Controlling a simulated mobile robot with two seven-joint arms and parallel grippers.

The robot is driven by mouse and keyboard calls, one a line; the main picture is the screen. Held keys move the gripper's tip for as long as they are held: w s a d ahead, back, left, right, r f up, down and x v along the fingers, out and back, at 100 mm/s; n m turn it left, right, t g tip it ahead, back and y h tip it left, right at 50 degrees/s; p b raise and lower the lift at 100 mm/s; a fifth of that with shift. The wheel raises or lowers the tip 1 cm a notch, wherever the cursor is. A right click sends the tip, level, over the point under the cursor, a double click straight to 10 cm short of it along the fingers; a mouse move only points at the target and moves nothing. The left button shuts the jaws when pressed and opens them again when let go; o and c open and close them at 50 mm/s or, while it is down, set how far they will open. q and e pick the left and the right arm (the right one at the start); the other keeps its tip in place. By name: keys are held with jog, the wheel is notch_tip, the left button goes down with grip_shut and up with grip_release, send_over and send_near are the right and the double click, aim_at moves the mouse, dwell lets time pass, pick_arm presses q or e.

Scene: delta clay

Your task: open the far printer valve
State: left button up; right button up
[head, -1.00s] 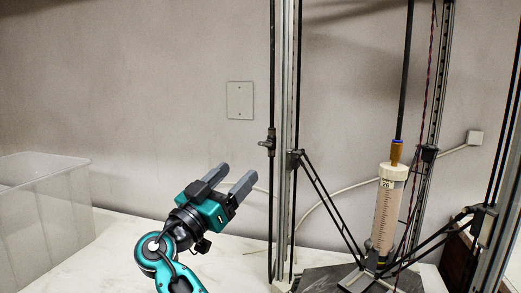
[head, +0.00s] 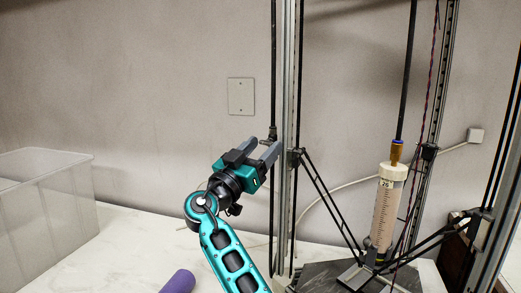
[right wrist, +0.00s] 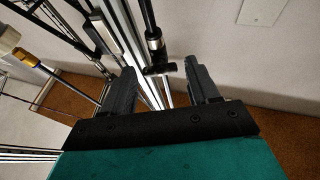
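The printer valve (head: 272,133) is a small dark fitting on the thin black vertical tube beside the printer's metal column. In the head view my right gripper partly hides it. In the right wrist view the valve (right wrist: 158,68) shows its dark crosswise handle, lined up between the fingers. My right gripper (head: 270,142) is open, with its grey fingers pointing at the valve and very close to it. The right wrist view also shows the open gripper (right wrist: 160,72); I cannot tell whether a finger touches the valve. My left gripper is not in view.
The metal column (head: 286,200) stands right beside the fingers. Black rods and a clay syringe (head: 387,210) are to the right. A clear bin (head: 50,195) stands at the left. A purple cylinder (head: 178,282) shows at the bottom. The wall is close behind.

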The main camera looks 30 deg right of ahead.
jog(key=c, duration=0.9)
